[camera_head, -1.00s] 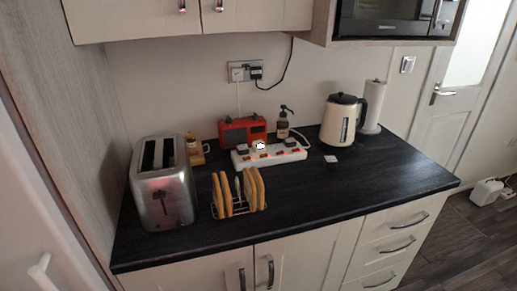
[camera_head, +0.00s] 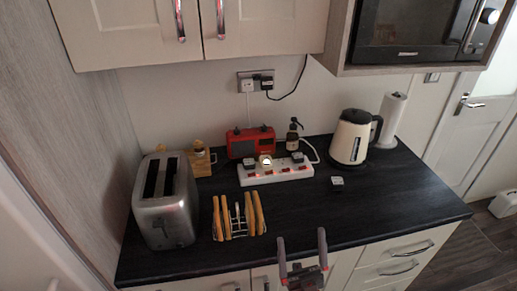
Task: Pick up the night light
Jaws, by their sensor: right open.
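A small glowing white piece, which looks like the night light (camera_head: 265,161), sits on the white power strip (camera_head: 276,175) in the middle of the worktop, among dark plugs and lit red switches. My right gripper (camera_head: 302,238) is at the bottom of the head view, in front of the worktop's front edge. Its two fingers point up and stand apart with nothing between them. It is well short of the night light, below and to the right of it in the picture. My left gripper is not in view.
A red radio (camera_head: 251,142) and a soap bottle (camera_head: 292,137) stand behind the strip. A toast rack (camera_head: 238,218) and a toaster (camera_head: 166,207) are at left. A kettle (camera_head: 351,137) and a small cube (camera_head: 337,181) are at right. The front right worktop is clear.

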